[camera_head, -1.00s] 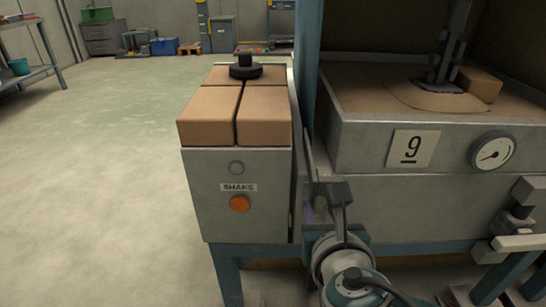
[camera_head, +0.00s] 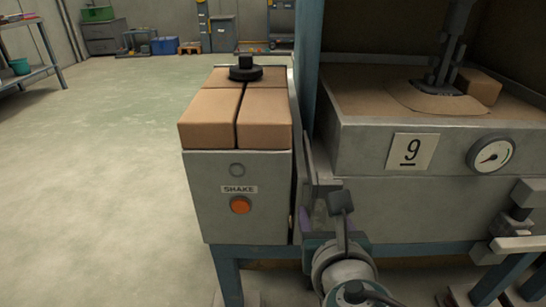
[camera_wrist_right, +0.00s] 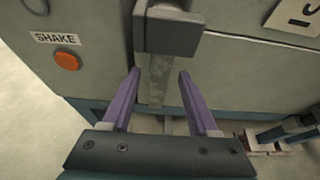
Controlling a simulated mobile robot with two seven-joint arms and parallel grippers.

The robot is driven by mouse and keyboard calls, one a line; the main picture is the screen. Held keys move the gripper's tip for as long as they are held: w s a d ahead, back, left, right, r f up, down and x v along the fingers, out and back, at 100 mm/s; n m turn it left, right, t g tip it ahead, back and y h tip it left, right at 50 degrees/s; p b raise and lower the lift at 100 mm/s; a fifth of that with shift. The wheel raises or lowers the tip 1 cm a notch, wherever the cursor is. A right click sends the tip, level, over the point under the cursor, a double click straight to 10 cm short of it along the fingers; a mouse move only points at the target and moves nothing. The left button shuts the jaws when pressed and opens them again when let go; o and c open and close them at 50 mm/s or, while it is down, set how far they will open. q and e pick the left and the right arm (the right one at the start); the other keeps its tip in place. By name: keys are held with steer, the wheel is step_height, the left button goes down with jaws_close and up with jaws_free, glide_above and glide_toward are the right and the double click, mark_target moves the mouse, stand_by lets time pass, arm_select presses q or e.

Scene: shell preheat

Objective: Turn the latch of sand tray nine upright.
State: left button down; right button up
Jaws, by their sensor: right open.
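Sand tray nine (camera_head: 375,140) is the grey metal box with the "9" plate and a dial, holding brown sand. In the right wrist view, a dark grey block (camera_wrist_right: 172,30) sits on its front, with a flat metal bar (camera_wrist_right: 158,80) hanging down from it; I take this as the latch. My right gripper (camera_wrist_right: 158,85) is open. Its purple fingers stand on either side of the bar, with gaps showing on both sides. In the head view my right gripper (camera_head: 312,218) is at the tray's left end, and my wrist hides much of the latch. My left gripper is not in view.
A grey cabinet with a SHAKE label and orange button (camera_head: 240,205) stands close on the left, with brown blocks (camera_head: 210,122) on top. A blue post (camera_head: 305,60) rises between. Another block with a light horizontal bar (camera_head: 518,243) juts out at right. The floor at left is clear.

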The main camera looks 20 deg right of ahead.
steer(key=p+v, duration=0.3)
steer(key=v, duration=0.6)
steer(key=shift+p, duration=0.4)
